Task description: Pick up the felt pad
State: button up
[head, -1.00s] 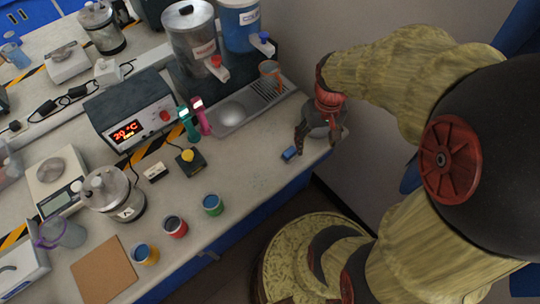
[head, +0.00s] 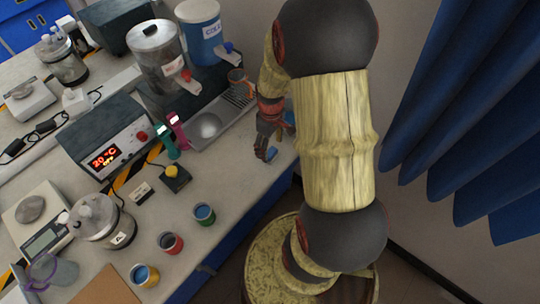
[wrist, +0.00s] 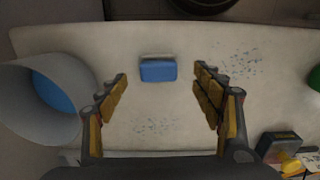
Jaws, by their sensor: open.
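The felt pad appears to be the small blue block with a pale grey layer. It lies on the bench near its front edge, and shows in the head view (head: 271,153) and in the wrist view (wrist: 158,71). My gripper (head: 264,143) is open and empty, just above and beside the pad in the head view. In the wrist view, my gripper's (wrist: 161,108) fingers stand wide apart. The pad is seen between their lines, a little beyond the tips, closer to the left finger. I see no contact with it.
A grey cup with blue inside (wrist: 38,95) stands close to my left finger. A black box with a yellow knob (head: 174,177) is to the left in the head view. A drip tray (head: 215,125) lies behind. Blue curtains (head: 445,110) hang right.

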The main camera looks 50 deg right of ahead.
aim_at(271, 152)
notch_tip(271, 152, down, 5)
jog(key=shift+w+d+r+b, duration=0.1)
jog(key=shift+d+r+b, duration=0.05)
jog(key=shift+b, duration=0.7)
jog(key=shift+c, duration=0.6)
jog(key=c, duration=1)
